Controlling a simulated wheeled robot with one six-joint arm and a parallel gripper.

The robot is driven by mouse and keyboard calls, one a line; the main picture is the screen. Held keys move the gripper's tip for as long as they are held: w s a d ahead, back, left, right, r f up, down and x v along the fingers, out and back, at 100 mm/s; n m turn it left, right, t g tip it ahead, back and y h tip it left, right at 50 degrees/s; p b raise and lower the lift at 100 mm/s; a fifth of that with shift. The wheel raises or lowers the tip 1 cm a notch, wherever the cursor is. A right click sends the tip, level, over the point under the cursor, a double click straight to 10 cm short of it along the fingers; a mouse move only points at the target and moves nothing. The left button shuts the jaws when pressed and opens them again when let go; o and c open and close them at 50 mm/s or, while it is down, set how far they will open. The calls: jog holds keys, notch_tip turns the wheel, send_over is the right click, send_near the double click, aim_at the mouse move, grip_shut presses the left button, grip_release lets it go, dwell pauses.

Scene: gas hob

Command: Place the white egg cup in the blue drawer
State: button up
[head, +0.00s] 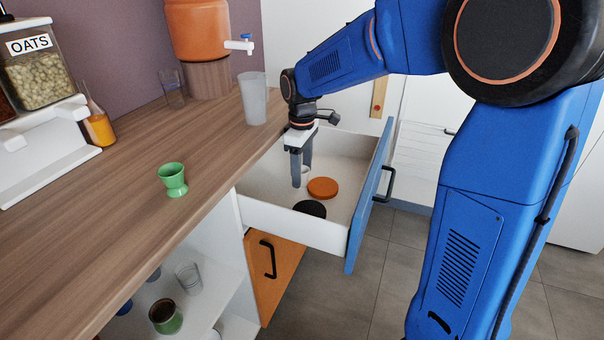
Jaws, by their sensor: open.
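The blue drawer (372,195) is pulled open below the counter, its white inside showing. My gripper (302,178) points down into the drawer near its left side, with its fingers open and apart. A small pale rounded shape (306,169) shows at the fingers, partly hidden by them. It may be the white egg cup, but it is too small and covered to be sure, and I cannot tell whether it touches the drawer floor. No other white egg cup shows clearly.
An orange disc (322,188) and a black disc (310,208) lie in the drawer. A green egg cup (173,179) and a frosted tumbler (252,98) stand on the counter. An orange door (275,280) hangs open below the drawer.

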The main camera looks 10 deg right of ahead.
notch_tip(320, 180, up, 11)
dwell(0.4)
jog(key=shift+d, duration=0.1)
